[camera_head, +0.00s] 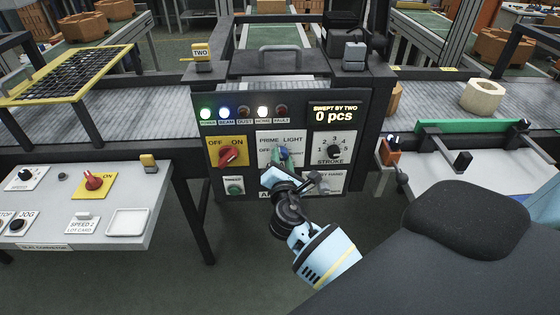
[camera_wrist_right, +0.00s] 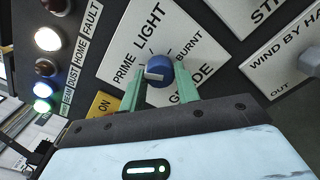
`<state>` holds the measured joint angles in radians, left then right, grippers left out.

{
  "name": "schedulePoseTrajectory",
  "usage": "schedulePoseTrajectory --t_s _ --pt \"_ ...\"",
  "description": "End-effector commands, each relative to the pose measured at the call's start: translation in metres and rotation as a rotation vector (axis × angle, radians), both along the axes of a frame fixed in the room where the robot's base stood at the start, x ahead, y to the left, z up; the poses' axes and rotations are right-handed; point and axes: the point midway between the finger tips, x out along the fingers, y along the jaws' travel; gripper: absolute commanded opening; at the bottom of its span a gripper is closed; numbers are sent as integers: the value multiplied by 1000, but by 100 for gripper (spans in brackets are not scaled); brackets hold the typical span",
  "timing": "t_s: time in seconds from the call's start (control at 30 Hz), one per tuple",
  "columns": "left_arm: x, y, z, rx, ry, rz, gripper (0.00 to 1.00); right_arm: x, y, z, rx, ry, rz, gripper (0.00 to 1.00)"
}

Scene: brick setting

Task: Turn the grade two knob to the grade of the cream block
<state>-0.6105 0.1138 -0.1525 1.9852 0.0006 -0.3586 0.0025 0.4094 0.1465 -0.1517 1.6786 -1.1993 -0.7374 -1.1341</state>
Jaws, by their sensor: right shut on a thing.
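The grade knob (camera_wrist_right: 161,72) is blue with a pale bar across its face. Labels PRIME, LIGHT and BURNT stand around it on a white plate. In the right wrist view the bar points left, roughly toward PRIME; its exact setting is unclear. My right gripper (camera_wrist_right: 159,84) is shut on the knob, one green finger on each side. In the head view my right gripper (camera_head: 281,157) covers most of the knob and the plate's lower part. My left gripper is out of view.
The black panel carries a red switch (camera_head: 231,154) at left, a stroke dial (camera_head: 334,150) at right and a row of lamps (camera_head: 245,113) above. A white control table (camera_head: 120,190) is at left.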

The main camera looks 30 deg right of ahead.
Motion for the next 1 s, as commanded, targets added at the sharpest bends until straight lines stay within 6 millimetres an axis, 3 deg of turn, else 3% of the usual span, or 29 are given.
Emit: schedulePoseTrajectory --t_s 0.6,1.0 --pt "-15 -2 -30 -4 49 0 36 -1 -1 -3 496 -304 -3 9" --pt "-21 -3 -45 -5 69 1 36 0 -1 -1 727 -447 -2 9"
